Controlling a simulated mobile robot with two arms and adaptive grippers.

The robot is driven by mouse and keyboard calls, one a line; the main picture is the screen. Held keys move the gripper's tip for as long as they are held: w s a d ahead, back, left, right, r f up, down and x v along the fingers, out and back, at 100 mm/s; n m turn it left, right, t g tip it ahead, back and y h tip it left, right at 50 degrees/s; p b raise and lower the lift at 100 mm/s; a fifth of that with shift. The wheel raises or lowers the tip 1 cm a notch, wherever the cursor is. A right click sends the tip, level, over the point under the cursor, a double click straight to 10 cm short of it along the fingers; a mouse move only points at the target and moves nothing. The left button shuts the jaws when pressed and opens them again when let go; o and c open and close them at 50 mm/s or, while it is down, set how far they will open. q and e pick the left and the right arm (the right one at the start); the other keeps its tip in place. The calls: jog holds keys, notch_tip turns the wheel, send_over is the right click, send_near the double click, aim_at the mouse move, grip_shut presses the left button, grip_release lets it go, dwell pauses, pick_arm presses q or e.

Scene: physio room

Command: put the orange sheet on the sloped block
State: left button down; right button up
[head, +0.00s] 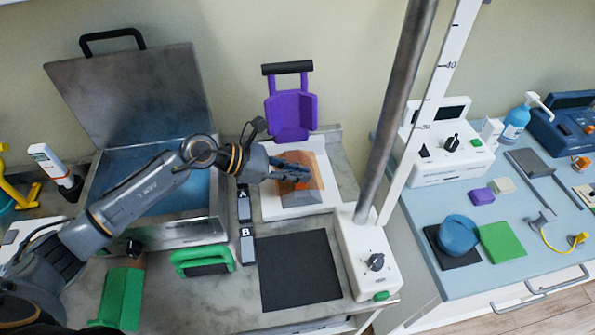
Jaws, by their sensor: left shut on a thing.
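The orange sheet (318,163) is at my left gripper (303,172), which is shut on it. The sheet looks thin and partly see-through, and it hangs over the top of the sloped block. The sloped block (299,199) is grey and stands on a white base plate (272,208) in front of a purple padded part. The gripper and sheet hide the block's upper part, so I cannot tell whether the sheet touches it. My right gripper does not show.
A metal tank with a raised lid (134,95) stands at left. A black mat (299,270) lies in front of the plate. A grey pole (394,115) and a white control box (367,262) stand right of the block. A blue trolley (450,262) is farther right.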

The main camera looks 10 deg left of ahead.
pick_arm(q)
jog(key=shift+f, duration=0.2)
jog(key=c, duration=1.5)
grip_release()
jog(key=shift+r, duration=0.1)
jog(key=shift+r+p, duration=0.45)
jog(key=shift+a+r, duration=0.1)
jog(key=shift+a, duration=0.25)
jog(key=b+v, duration=0.4)
jog(key=v, duration=0.7)
jog(key=shift+s+a+r, duration=0.15)
